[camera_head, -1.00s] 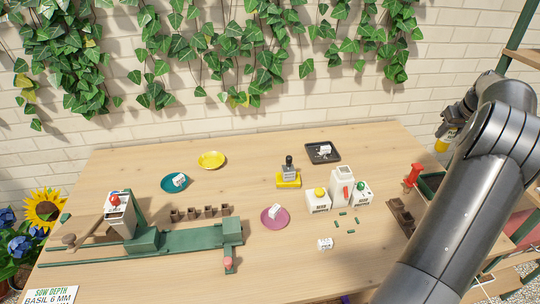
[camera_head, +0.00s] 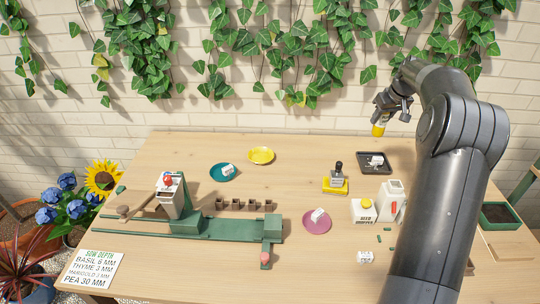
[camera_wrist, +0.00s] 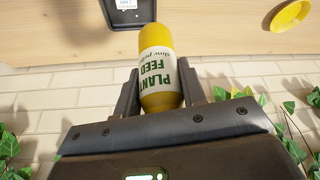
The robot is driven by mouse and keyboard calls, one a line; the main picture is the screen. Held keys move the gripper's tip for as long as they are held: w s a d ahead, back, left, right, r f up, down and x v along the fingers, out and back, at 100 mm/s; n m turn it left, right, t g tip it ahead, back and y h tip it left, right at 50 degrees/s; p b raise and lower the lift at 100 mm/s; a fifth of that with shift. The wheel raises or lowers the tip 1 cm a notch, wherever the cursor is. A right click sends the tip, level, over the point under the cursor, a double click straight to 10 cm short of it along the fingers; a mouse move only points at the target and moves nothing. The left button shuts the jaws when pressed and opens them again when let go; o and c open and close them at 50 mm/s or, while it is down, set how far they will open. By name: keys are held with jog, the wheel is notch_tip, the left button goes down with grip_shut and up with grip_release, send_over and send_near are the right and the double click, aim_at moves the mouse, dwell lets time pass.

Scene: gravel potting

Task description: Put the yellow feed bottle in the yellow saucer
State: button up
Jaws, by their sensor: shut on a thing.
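The yellow feed bottle (camera_wrist: 160,72), with a white "PLANT FEED" label, is held between the fingers of my gripper (camera_wrist: 160,95). In the head view the bottle (camera_head: 379,129) hangs from my gripper (camera_head: 385,112), above the back right of the table. The yellow saucer (camera_head: 261,156) lies empty at the back of the table, left of my gripper. It also shows in the wrist view (camera_wrist: 290,14) at the upper right. The bottle is well apart from the saucer.
A black tray (camera_head: 362,169) with a white tag lies below the bottle. A teal saucer (camera_head: 215,176) sits left of the yellow one, and a pink saucer (camera_head: 317,228) nearer the front. A dark bottle stands on a yellow block (camera_head: 335,187). The ivy wall is behind.

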jog(key=w+a+n+y, duration=0.2)
jog(key=a+n, duration=0.2)
jog(key=a, duration=2.6)
jog(key=shift+w+a+f, duration=0.5)
jog(key=shift+a+f, duration=1.4)
jog(key=shift+f, duration=0.75)
jog(key=shift+w+a+f, duration=0.45)
jog(key=shift+a+f, duration=1.5)
jog(key=shift+f, duration=0.75)
jog(key=shift+w+a+f, duration=0.5)
jog(key=shift+a+f, duration=1.4)
jog(key=shift+f, duration=0.75)
jog(key=shift+f, duration=0.15)
jog(key=shift+f, duration=0.45)
jog(key=o, duration=1.1)
